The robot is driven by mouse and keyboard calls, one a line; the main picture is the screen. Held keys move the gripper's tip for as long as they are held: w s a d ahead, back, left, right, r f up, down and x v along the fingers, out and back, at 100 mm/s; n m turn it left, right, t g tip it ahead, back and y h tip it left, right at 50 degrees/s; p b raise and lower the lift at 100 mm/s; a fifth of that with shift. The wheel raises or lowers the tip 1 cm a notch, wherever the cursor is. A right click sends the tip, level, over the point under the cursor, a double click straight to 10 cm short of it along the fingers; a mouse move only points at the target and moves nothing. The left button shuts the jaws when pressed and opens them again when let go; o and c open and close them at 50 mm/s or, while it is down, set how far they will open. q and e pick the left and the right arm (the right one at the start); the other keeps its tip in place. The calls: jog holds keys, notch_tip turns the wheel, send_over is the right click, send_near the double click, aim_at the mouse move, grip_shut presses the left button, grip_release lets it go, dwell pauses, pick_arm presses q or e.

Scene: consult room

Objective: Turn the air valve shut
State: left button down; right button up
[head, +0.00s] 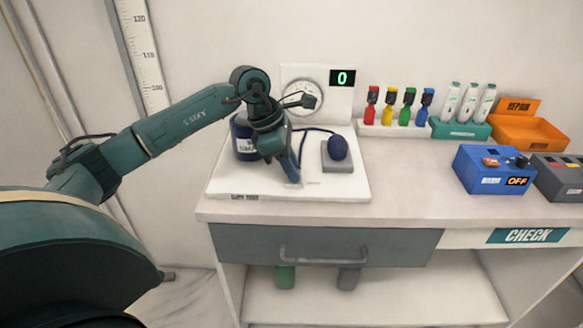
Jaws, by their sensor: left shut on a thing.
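My left gripper (291,178) points down over the white test board (345,190), left of the dark blue rubber bulb (338,147) and apart from it. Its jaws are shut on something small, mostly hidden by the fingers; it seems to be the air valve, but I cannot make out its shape. The bulb rests on a grey block (343,167), with a dark tube running from it behind my gripper. A dark blue cuff (243,140) stands behind my arm. The round gauge (296,75) is partly covered by my wrist. The display (342,78) reads 0. My right gripper is not in view.
Red, yellow, green and blue bottles stand on a white rack (395,130) behind. White bottles stand in a teal holder (461,131). An orange bin (530,130), a blue box (495,170) marked OFF and a grey box (560,178) are at right. The middle counter (410,185) is clear.

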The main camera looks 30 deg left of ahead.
pick_arm(q)
jog(key=n+t+y+b, duration=0.1)
jog(key=n, duration=0.3)
jog(key=shift+s+d+n, duration=0.1)
jog(key=shift+n, duration=0.2)
jog(key=shift+d+n+t+y+b, duration=0.15)
jog(key=shift+n+y+b, duration=0.3)
jog(key=shift+n, duration=0.65)
jog(key=shift+a+n+t+y+b, duration=0.1)
jog(key=shift+n+t+y+b, duration=0.15)
jog(key=shift+n+y, duration=0.6)
jog(key=shift+n+h, duration=0.3)
jog(key=shift+n, duration=0.15)
jog(key=c, duration=1.2)
grip_release()
jog(key=shift+c, duration=0.2)
